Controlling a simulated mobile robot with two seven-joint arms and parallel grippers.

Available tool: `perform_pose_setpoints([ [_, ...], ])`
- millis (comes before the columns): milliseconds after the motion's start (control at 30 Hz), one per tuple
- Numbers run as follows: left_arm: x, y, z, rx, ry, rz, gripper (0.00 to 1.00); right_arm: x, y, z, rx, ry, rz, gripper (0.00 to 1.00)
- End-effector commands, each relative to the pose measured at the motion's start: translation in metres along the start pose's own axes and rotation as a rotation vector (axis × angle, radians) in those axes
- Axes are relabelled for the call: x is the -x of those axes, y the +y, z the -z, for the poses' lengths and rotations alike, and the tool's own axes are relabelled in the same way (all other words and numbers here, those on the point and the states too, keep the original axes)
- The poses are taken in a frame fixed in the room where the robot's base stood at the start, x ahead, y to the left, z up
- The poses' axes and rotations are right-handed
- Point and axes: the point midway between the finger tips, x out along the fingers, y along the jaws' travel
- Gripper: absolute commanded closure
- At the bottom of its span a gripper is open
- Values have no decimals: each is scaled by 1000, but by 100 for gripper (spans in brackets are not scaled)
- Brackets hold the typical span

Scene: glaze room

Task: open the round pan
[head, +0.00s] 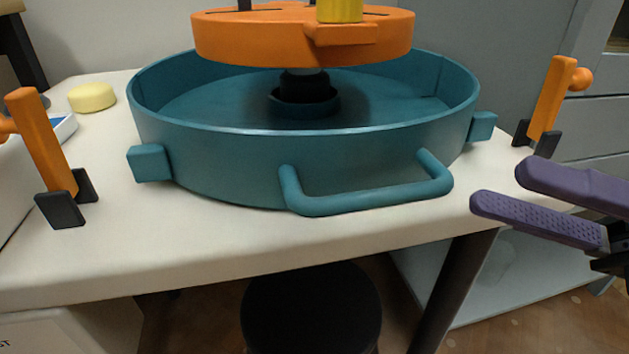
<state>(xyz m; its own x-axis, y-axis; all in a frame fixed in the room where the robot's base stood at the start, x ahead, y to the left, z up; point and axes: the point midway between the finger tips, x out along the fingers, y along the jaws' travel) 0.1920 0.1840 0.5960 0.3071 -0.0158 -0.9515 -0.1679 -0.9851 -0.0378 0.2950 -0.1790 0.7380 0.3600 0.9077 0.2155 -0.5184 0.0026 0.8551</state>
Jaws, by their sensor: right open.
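The round pan (225,160) is teal and stands on the white table. A looped teal handle (370,205) sticks out from its front wall. It has a block-shaped lug on the left (150,163) and one on the right (482,127). An orange lever (43,140) in a dark bracket stands left of the pan, leaning outward, apart from the left lug. A matching orange lever (553,98) stands to the right, leaning outward, apart from the right lug. My right gripper (497,188), with purple fingers, is open and empty, right of the handle. My left gripper is out of view.
An orange disc (260,40) sits over the pan's middle on a dark hub, with a yellow piece (340,10) on top. A yellow round block (92,97) lies at the back left. A black stool (310,310) is below the table (200,255). The front strip of tabletop is clear.

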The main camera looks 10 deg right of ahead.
Motion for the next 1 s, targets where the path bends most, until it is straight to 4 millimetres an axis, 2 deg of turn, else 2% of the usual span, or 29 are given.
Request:
perform_pose_setpoints([
  [33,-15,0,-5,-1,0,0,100,6,-12,10,10,22,-7,55],
  [167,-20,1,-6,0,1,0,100,10,-14,18,23,54,-23,55],
  [267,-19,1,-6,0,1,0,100,4,-12,19,26,61,-27,55],
  [700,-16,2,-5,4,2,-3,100,-72,-9,22,26,59,-28,55],
  [833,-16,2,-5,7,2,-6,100,-85,-10,23,25,58,-25,55],
  [1000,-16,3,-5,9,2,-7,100,-89,-9,23,25,58,-25,55],
])
